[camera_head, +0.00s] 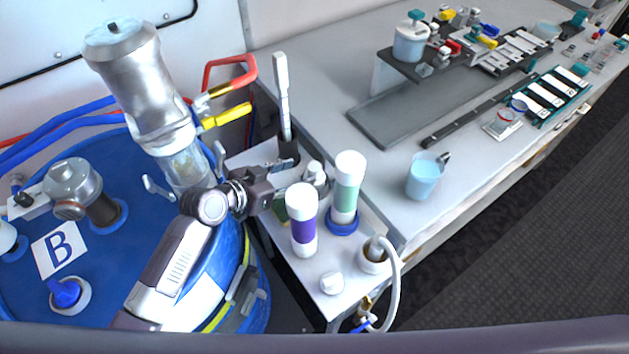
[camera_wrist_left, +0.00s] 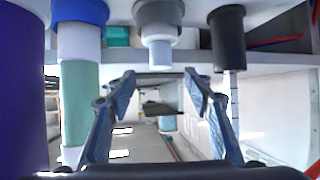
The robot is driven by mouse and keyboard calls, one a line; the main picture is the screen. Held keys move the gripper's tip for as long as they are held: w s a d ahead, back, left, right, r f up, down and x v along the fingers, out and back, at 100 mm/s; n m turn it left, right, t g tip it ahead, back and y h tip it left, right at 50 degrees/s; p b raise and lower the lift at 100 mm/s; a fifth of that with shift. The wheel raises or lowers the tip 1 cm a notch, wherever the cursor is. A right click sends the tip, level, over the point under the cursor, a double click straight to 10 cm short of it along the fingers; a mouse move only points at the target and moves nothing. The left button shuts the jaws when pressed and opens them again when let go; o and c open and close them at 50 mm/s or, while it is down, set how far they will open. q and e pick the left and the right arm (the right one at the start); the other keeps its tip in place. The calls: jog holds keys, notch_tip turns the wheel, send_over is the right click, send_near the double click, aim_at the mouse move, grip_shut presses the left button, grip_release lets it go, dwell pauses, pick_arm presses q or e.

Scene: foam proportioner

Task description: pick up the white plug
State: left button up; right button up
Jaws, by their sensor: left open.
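A small white plug (camera_head: 314,171) stands on a grey base on the side shelf, between the green-banded cylinder and the black holder. In the left wrist view, where things appear upside down, the white plug (camera_wrist_left: 160,52) hangs from its grey base at the top middle. My left gripper (camera_head: 272,190) is open and empty, just left of the plug and pointing at it. Its two blue-grey fingers (camera_wrist_left: 159,78) show spread apart in the wrist view, with the plug between their lines. They do not visibly touch it. My right gripper is not in view.
A purple-banded cylinder (camera_head: 303,222) and a green-banded cylinder (camera_head: 346,190) stand close by. A black holder (camera_head: 285,150) carries an upright white handle. A white cap (camera_head: 332,283) and a hose fitting (camera_head: 374,255) sit near the shelf front. A blue drum (camera_head: 110,235) is left.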

aim_at(312, 168)
pick_arm(q)
jog(key=b+x, duration=0.3)
jog(key=x, duration=0.2)
jog(key=shift+w+d+f, duration=0.1)
jog(key=shift+w+f, duration=0.1)
jog(key=shift+w+d+f, duration=0.15)
jog(key=shift+w+d, duration=0.15)
jog(key=c, duration=0.4)
grip_shut()
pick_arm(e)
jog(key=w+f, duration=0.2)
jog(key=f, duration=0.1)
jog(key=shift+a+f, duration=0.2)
